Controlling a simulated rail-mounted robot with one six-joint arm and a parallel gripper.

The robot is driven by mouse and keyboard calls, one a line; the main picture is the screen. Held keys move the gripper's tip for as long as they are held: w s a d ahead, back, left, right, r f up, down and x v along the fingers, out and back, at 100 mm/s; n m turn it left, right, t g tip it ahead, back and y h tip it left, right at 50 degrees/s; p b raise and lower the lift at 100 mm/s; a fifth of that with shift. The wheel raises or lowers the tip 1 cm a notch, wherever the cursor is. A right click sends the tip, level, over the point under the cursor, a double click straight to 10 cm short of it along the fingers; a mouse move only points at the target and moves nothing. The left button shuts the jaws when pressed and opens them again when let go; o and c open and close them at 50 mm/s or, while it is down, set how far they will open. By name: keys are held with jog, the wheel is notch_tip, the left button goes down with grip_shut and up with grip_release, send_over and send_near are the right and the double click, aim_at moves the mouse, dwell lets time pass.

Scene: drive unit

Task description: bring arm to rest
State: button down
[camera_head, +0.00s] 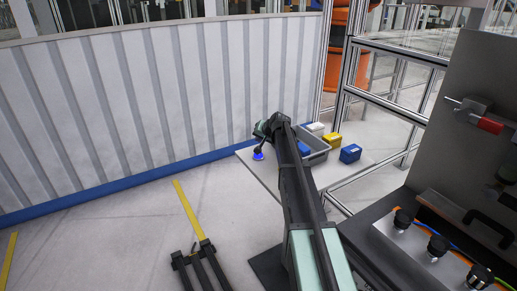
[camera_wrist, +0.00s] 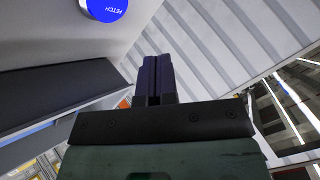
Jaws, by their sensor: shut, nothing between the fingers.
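My gripper (camera_wrist: 157,60) is shut and empty in the wrist view, its two dark fingers side by side with no object between them. In the head view my arm reaches forward from the bottom, and its dark end (camera_head: 262,130) is over the far left part of a light table. A blue disc (camera_head: 258,155) shows just below that end. It also shows in the wrist view (camera_wrist: 106,8), lettered "FETCH" and upside down, beyond the fingers to the left. The fingertips are too small to make out in the head view.
A grey bin (camera_head: 318,153), partly behind my arm, stands on the table (camera_head: 247,158) with blue, yellow and white boxes near it. A ribbed white wall (camera_head: 150,100) runs behind. A metal frame (camera_head: 385,100) and control panel (camera_head: 445,245) stand right.

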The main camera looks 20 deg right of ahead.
notch_tip(320, 180, up, 2)
jog(key=shift+r+p, duration=0.1)
jog(key=shift+p, duration=0.45)
jog(key=s+a+f+n+g, duration=0.3)
jog(key=s+a+g, duration=0.1)
jog(key=s+a, duration=1.25)
jog(key=s+a+f+n+g+h, duration=0.1)
jog(key=s+a, duration=0.3)
jog(key=s, duration=0.8)
jog(key=s+a+f+n+g+h, duration=0.1)
jog(key=s+a+g, duration=0.3)
jog(key=s, duration=0.9)
jog(key=shift+s+a+f+n, duration=0.15)
jog(key=shift+s+a+n, duration=0.15)
jog(key=shift+a+n, duration=0.45)
jog(key=shift+d, duration=0.1)
